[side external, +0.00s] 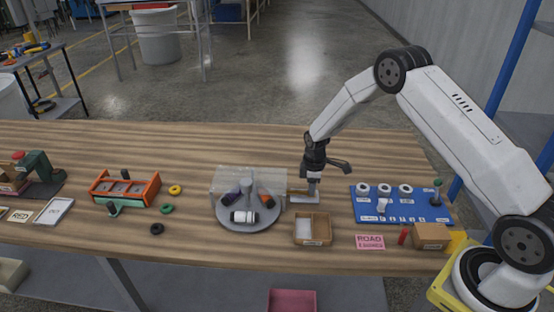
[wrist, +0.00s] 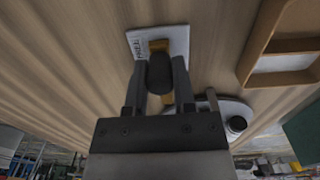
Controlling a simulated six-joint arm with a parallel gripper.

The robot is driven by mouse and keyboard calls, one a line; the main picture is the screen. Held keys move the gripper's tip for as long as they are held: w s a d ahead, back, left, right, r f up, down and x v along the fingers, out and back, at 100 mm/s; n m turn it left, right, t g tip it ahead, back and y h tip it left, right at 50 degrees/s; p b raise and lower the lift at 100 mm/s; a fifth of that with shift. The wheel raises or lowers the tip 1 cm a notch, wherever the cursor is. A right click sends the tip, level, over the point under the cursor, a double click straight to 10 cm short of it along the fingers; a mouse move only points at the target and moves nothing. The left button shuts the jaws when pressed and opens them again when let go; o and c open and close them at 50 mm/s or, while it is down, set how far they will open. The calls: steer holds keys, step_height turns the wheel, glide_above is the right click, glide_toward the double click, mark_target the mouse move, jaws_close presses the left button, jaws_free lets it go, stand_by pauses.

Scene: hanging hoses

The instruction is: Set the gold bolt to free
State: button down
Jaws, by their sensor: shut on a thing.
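The gold bolt (wrist: 158,46) lies over a small white plate (wrist: 178,38) in the wrist view, with a dark rounded knob (wrist: 160,74) on top of it. The plate carries small lettering near its left edge that seems to read FREE. My gripper (wrist: 159,66) has one finger on each side of the knob and is shut on it. In the side view my gripper (side external: 313,184) points down at the plate (side external: 304,198), between the turntable and the blue board. Its fingers hide most of the bolt there.
A grey turntable (side external: 262,224) with several cylinders and a clear cover stands left of my gripper. A wooden tray (side external: 325,230) is close in front. A blue board (side external: 400,215) with white rollers lies to the right. Bare table (side external: 250,145) lies behind.

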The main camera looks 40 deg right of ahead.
steer(key=shift+s+d, duration=0.15)
steer(key=shift+d, duration=0.05)
steer(key=shift+c, duration=2.2)
jaws_free()
steer(key=shift+r, duration=0.1)
steer(key=shift+r, duration=3.85)
